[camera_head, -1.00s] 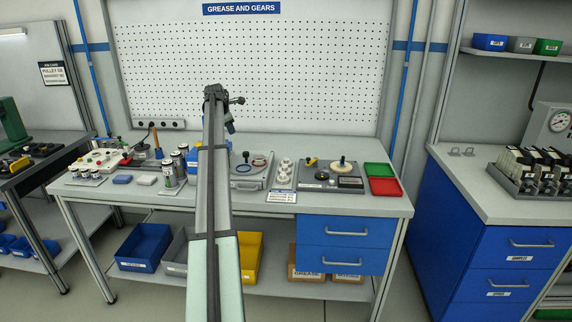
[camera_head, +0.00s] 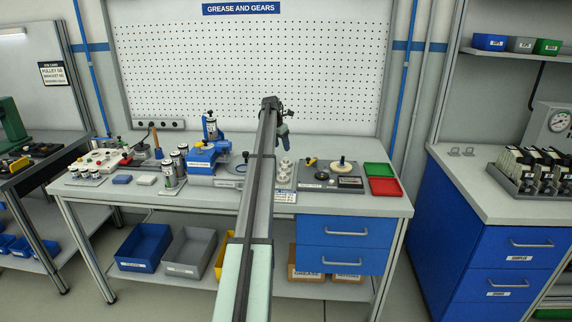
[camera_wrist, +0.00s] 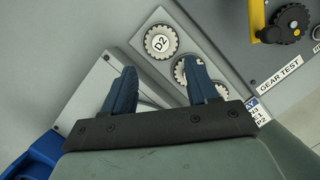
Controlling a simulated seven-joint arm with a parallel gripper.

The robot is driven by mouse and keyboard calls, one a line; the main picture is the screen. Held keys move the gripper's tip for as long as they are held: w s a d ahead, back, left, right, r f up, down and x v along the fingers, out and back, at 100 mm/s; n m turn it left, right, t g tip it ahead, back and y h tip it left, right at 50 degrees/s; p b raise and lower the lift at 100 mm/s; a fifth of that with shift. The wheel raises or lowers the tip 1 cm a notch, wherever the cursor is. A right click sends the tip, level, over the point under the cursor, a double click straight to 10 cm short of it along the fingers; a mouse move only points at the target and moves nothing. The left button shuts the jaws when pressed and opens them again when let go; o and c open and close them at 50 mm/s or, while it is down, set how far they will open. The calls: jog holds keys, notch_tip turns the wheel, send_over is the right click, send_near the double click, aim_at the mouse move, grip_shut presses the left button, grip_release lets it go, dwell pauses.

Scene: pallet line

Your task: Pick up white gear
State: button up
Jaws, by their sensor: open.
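White gears (camera_head: 285,164) stand in a column on a narrow grey holder in the middle of the bench.
A grey gear test plate (camera_head: 318,178) with a yellow-and-black knob and a cream disc lies right of the gears. Green (camera_head: 378,170) and red (camera_head: 385,187) trays are farther right. A blue press (camera_head: 203,158) stands to the left.

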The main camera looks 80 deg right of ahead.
aim_at(286, 159)
jog(key=shift+x, duration=4.1)
jog(key=shift+s+d, duration=0.1)
jog(key=shift+s, duration=0.1)
jog(key=shift+c, duration=0.4)
grip_shut()
